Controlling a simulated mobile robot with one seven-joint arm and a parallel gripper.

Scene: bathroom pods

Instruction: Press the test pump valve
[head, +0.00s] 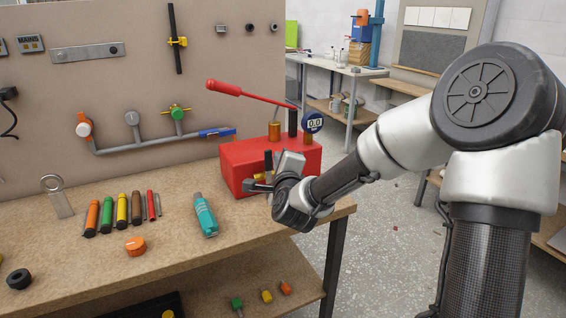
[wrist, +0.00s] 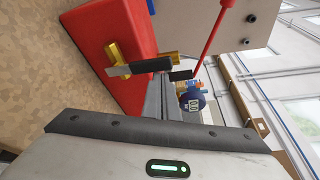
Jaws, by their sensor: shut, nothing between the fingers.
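The test pump (head: 240,160) is a red box on the workbench, with a raised red lever handle (head: 240,92) and a round gauge (head: 314,122) reading 0.0. Its brass valve (head: 260,177) is on the front side, partly covered by my gripper in the head view. In the wrist view the valve (wrist: 116,53) shows brass with a dark bar, against the red box (wrist: 92,35). My gripper (wrist: 180,75) is shut and empty, its dark tips close to the valve's end. I cannot tell whether they touch. The gauge also shows in the wrist view (wrist: 192,102).
A pipe with valves (head: 150,142) is on the back panel. Floor is open to the right.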

